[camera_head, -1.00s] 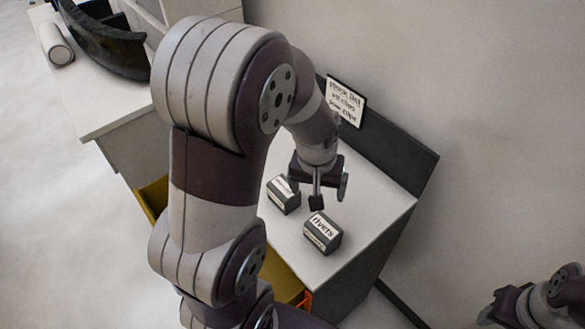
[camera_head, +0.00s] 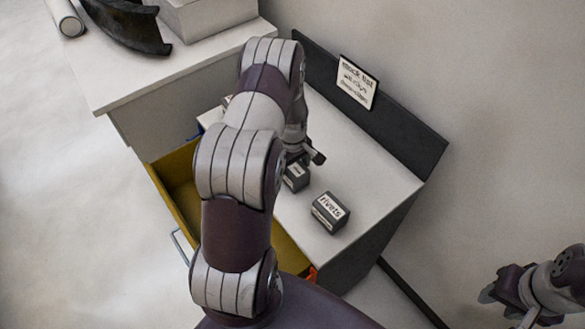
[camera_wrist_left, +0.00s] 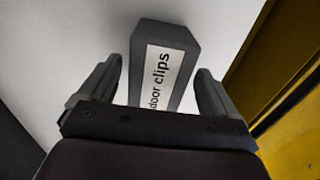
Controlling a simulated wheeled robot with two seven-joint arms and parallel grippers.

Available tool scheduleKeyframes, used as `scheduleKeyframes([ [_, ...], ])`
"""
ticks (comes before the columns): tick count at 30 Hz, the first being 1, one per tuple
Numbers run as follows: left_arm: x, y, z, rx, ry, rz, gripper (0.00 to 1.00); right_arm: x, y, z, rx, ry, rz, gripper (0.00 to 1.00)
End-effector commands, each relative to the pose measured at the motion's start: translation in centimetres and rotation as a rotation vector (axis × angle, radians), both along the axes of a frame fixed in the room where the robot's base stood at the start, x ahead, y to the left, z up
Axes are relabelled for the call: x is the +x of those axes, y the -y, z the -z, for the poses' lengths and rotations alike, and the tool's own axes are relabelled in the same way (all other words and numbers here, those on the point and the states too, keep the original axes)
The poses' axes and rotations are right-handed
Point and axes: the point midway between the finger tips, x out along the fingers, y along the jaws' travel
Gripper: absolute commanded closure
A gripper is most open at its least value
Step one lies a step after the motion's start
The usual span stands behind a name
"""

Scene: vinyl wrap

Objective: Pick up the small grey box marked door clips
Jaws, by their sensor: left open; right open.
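The small grey box marked door clips (camera_wrist_left: 166,62) shows in the left wrist view, its white label facing the camera. It lies ahead of and between the two spread fingers of my left gripper (camera_wrist_left: 160,84), with gaps on both sides. In the head view my left gripper (camera_head: 308,156) is low over the white worktop, partly hidden by its own arm. A small grey box (camera_head: 297,178) sits just below it there, partly covered; its label is too small to read. My right gripper (camera_head: 500,293) is open and empty at the lower right, away from the worktop.
A grey box marked rivets (camera_head: 330,212) stands near the small box. A yellow drawer (camera_head: 172,178) is open at the worktop's front. A sign (camera_head: 357,82) stands on the dark back panel (camera_head: 405,140). A higher white counter (camera_head: 130,75) holds a black curved part (camera_head: 125,25).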

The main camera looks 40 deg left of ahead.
Motion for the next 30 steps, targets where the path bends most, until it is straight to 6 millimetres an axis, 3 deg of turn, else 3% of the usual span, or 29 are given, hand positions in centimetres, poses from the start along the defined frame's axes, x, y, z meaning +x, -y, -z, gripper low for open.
scheduleKeyframes([
  [1,0.0,0.1,0.4,-0.001,-0.002,0.001,0.08,0.0,0.0,-0.9,0.000,0.000,0.000,0.57],
  [5,0.1,0.0,2.1,0.001,0.001,0.001,0.08,0.0,0.0,-1.1,0.000,0.000,0.000,0.57],
  [11,0.1,0.0,2.3,0.000,0.002,0.001,0.08,0.0,0.0,-1.0,0.000,0.000,0.000,0.57],
  [17,0.1,0.0,2.3,0.000,0.002,0.001,0.70,0.0,0.0,-1.0,0.000,0.000,0.000,0.57],
  [26,0.2,0.0,2.1,0.001,0.003,0.001,0.70,0.0,0.0,-0.8,0.000,0.000,0.000,0.57],
  [30,0.2,-0.1,1.0,0.003,0.005,0.001,0.70,0.0,0.0,-0.1,0.000,0.000,0.000,0.57],
])
